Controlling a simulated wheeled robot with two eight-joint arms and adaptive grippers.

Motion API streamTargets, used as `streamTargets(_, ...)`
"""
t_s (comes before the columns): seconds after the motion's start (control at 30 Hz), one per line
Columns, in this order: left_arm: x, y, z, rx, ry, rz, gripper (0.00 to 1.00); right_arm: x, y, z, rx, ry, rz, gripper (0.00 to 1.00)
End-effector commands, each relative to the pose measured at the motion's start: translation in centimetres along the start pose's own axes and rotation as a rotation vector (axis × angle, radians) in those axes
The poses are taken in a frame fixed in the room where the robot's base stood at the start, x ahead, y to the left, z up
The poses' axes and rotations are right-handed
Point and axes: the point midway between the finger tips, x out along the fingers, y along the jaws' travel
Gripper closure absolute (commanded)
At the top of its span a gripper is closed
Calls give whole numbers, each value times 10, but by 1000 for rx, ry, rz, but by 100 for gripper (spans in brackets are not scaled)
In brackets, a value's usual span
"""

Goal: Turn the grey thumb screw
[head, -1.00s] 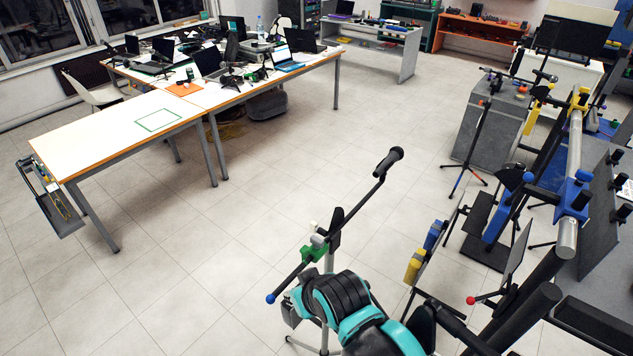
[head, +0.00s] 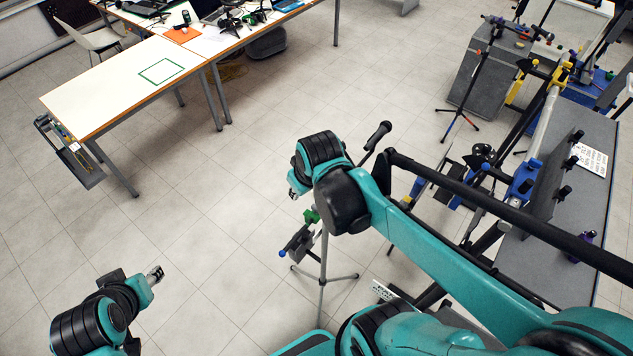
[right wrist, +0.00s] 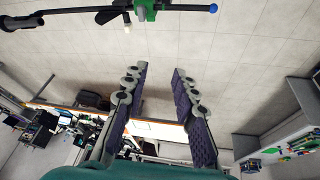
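A tripod stand (head: 322,265) holds a green clamp (head: 311,216) and a slanted bar with a blue ball end (head: 283,254) and a black grip (head: 377,136). My right arm covers part of it in the head view. In the right wrist view the green clamp (right wrist: 145,9) is at the top edge. A small pale knob (right wrist: 127,24) beside it may be the grey thumb screw; I cannot be sure. My right gripper (right wrist: 160,68) is open and empty, its fingertips apart from the clamp. My left gripper (head: 155,274) is at lower left, over bare floor, its opening unclear.
A long white table (head: 110,90) stands at upper left with a caddy (head: 70,155) on its end. A grey bench (head: 582,200) with clamps and tools is at right. A small tripod (head: 458,122) stands on the floor. The tiled floor at centre left is free.

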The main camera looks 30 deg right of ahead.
Motion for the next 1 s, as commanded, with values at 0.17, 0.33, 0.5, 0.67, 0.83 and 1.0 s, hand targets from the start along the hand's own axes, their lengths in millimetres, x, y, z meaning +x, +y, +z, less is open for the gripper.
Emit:
streamTargets(0.17, 2, 0, 1, 0, 0, 0, 60, 43, 23, -10, -73, -118, -19, 72)
streamTargets(0.33, 1, 0, 1, 0, 0, 0, 60, 89, 43, -8, -146, -229, -58, 72)
streamTargets(0.5, 1, 0, 1, 0, 0, 0, 60, 130, 58, 0, -203, -312, -101, 72)
streamTargets(0.67, 1, 0, 1, 0, 0, 0, 60, 152, 65, 9, -234, -355, -129, 72)
streamTargets(0.83, 3, 0, 2, 0, 0, 0, 60, 161, 66, 12, -245, -368, -138, 72)
streamTargets(1.0, 9, 0, 6, 0, 0, 0, 60, 172, 65, 17, -244, -367, -138, 72)
